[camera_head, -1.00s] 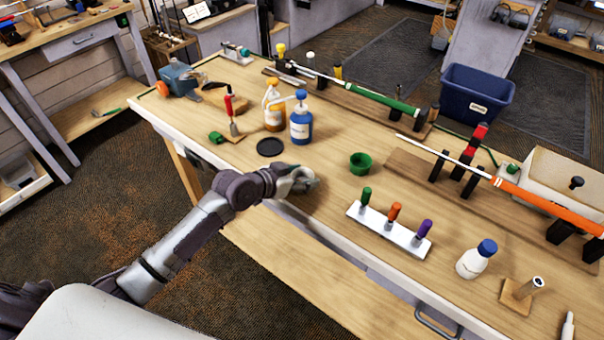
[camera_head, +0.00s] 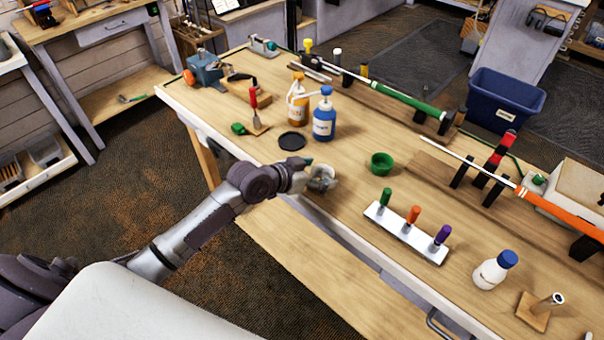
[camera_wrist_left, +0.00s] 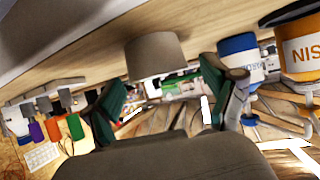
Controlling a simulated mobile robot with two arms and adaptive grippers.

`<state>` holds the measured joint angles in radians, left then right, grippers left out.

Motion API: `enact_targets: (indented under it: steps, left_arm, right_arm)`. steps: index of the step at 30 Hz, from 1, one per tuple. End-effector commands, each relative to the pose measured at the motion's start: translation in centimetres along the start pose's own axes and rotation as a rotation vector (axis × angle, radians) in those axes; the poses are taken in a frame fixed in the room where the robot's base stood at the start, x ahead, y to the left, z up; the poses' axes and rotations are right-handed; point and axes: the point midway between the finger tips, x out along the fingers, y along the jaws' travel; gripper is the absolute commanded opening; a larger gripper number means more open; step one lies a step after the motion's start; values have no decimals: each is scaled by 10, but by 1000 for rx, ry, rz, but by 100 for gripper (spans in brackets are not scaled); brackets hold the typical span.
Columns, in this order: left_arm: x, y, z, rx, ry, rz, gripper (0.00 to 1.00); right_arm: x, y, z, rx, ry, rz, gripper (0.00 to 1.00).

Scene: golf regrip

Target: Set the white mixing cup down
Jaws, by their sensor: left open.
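The white mixing cup (camera_head: 323,184) is at the near edge of the wooden workbench (camera_head: 345,215), partly hidden by my left gripper (camera_head: 316,174). In the left wrist view the cup (camera_wrist_left: 155,57) looks pale grey-brown and meets the bench top, which fills the upper part of that tilted view. My left gripper (camera_wrist_left: 165,98) is open, its green-padded fingers apart on either side of the cup's line, with a visible gap to the cup. My right gripper is in neither view.
A black disc (camera_head: 292,141), blue bottle (camera_head: 324,122) and orange bottle (camera_head: 297,108) stand behind the cup. A green bowl (camera_head: 382,164) and a white rack (camera_head: 405,232) with coloured handles are to its right. Clubs lie in stands along the back.

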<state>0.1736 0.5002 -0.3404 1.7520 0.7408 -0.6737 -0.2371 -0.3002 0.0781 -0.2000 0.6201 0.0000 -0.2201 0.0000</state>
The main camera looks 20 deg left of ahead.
Motion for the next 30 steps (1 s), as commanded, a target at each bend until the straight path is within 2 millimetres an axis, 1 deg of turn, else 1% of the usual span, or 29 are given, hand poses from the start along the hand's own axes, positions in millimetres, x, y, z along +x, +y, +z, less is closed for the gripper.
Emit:
enact_targets:
  steps: [9, 12, 15, 19, 26, 29, 30]
  left_arm:
    - [-68, 0, 3, 6, -3, 0, 86]
    - [-85, 0, 3, 5, -4, 0, 86]
    - [-97, 0, 2, 3, -3, 0, 86]
    - [-105, 1, 1, 3, -2, 2, 86]
    - [-106, 0, 0, 1, -1, 1, 86]
    - [-100, -8, 13, -19, -15, -20, 86]
    - [-94, -16, 25, -39, -27, -41, 86]
  right_arm:
    - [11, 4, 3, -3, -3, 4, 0]
    - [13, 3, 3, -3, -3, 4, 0]
    - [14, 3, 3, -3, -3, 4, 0]
    - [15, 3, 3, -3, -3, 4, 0]
    - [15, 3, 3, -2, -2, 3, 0]
    - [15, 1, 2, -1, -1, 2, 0]
    - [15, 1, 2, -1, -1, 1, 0]
